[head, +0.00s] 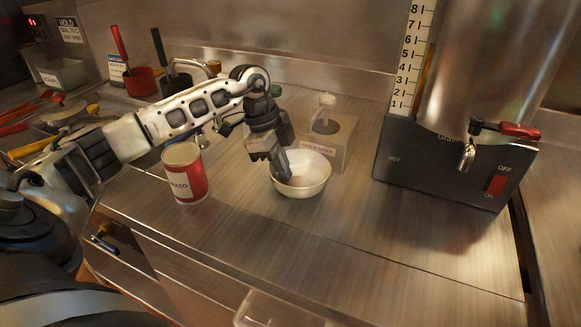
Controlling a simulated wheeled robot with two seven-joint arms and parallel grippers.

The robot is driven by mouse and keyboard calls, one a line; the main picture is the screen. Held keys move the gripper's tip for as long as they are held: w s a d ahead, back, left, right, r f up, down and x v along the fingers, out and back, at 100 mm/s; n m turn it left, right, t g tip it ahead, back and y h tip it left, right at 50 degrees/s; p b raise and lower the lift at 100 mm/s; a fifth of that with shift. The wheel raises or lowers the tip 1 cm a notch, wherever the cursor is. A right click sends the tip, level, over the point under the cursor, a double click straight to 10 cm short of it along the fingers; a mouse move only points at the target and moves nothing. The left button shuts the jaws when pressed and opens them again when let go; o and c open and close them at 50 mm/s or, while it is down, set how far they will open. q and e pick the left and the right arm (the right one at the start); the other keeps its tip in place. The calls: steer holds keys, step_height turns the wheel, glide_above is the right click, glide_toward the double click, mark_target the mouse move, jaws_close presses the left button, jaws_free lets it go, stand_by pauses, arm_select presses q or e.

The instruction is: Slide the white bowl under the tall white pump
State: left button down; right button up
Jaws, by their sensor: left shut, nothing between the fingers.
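The white bowl (312,180) stands upright on the steel counter, in the middle of the head view. Nothing shows between the fingers. Whether the fingertips touch the bowl is hard to tell. My right gripper does not show.
A red tomato can (185,175) stands left of the bowl, under my left arm. A large drink dispenser (450,165) with a red-handled tap stands to the right. Utensils in containers (139,81) stand at the back left. The counter in front of the bowl is clear.

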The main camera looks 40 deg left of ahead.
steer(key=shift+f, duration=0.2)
arm_select(q)
steer(key=p+v, duration=0.4)
steer(key=v, duration=0.1)
steer(key=shift+r+p, duration=0.35)
steer(key=shift+r, duration=0.1)
steer(key=b+v, duration=0.1)
steer(key=v, duration=0.3)
steer(key=shift+a, duration=0.1)
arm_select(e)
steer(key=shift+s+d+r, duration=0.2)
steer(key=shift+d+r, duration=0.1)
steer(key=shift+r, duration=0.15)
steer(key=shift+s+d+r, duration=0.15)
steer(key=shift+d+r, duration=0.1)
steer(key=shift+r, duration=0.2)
